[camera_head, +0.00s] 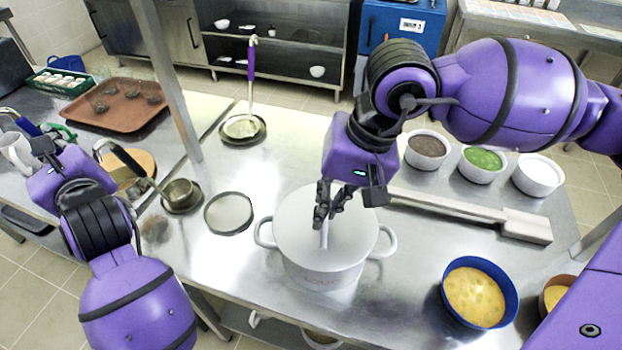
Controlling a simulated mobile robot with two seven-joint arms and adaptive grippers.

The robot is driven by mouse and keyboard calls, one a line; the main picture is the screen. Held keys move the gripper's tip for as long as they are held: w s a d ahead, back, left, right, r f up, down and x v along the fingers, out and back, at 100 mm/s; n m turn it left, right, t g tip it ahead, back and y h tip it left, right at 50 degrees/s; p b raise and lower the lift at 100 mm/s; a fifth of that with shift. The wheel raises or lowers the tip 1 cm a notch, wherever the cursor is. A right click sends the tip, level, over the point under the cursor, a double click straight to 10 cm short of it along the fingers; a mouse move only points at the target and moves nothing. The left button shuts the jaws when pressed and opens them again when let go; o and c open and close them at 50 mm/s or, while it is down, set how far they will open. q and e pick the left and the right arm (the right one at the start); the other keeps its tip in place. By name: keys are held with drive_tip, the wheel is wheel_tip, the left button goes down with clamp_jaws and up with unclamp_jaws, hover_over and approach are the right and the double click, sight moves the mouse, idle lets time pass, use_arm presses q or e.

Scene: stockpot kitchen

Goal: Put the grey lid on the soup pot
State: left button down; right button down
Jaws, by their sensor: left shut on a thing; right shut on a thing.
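The soup pot (322,277) is a light grey pot with two side handles and stands upright on the steel table. The grey lid (290,215) covers its mouth and looks level and centred; I cannot tell whether a slight gap remains under it. My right gripper (325,215) is above the lid, shut on its upright handle (324,238). My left gripper (40,147) is at the far left, well away from the pot, by a grey-white mug (18,152) and a blue-handled utensil (27,125). It appears shut on the utensil's handle, but its fingertips are partly hidden.
A round grey disc (228,213) and a small metal cup (179,194) lie left of the pot. A blue soup bowl (510,305) stands to its right. Several white bowls and a long steel bar (525,224) lie behind right. A post (172,75) rises at the table's left.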

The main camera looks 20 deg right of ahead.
drive_tip(key=shift+f, duration=0.25)
idle(0.6)
drive_tip(key=c, duration=1.8)
unclamp_jaws()
drive_tip(key=v, duration=1.2)
drive_tip(key=shift+s, duration=0.1)
